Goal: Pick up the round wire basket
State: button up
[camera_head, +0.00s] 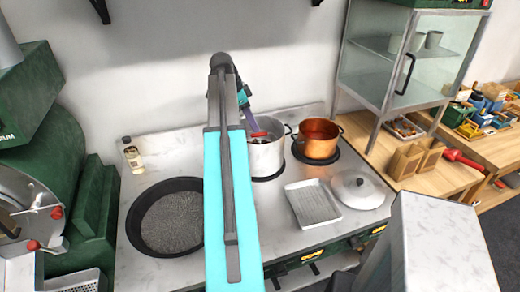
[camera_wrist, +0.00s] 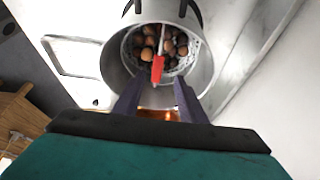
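The round wire basket (camera_wrist: 183,66) sits inside a steel pot (camera_wrist: 113,72) in the wrist view and holds several brown chestnuts (camera_wrist: 169,46). Its red handle grip (camera_wrist: 157,70) points up toward my gripper. In the head view the steel pot (camera_head: 266,156) stands on the stove, and the red grip (camera_head: 259,134) shows at its rim. The basket itself is mostly hidden there. My gripper (camera_wrist: 157,88) is open, its two purple fingers apart with the red grip lying just beyond, between their tips. No contact shows. In the head view my gripper is above the pot, partly hidden by my arm.
A copper pot (camera_head: 318,141) stands close right of the steel pot. A shallow tray (camera_head: 312,204) and a lid (camera_head: 357,189) lie in front of it. A black pan (camera_head: 145,216) is at left, a bottle (camera_head: 133,157) behind it. A glass cabinet (camera_head: 405,60) stands at right.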

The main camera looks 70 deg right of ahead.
aim_at(259, 134)
jog(key=shift+p+x, duration=0.7)
jog(key=shift+x, duration=2.3)
jog(key=shift+s, duration=0.1)
jog(key=shift+a+p+x, duration=0.15)
jog(key=shift+p+x, duration=0.4)
jog(key=shift+x, duration=0.15)
jog(key=shift+a+p+x, duration=0.15)
jog(key=shift+p+x, duration=0.4)
jog(key=shift+x, duration=0.2)
jog(key=shift+p+x, duration=0.3)
jog(key=shift+x, duration=0.9)
jog(key=shift+r, duration=0.1)
grip_shut()
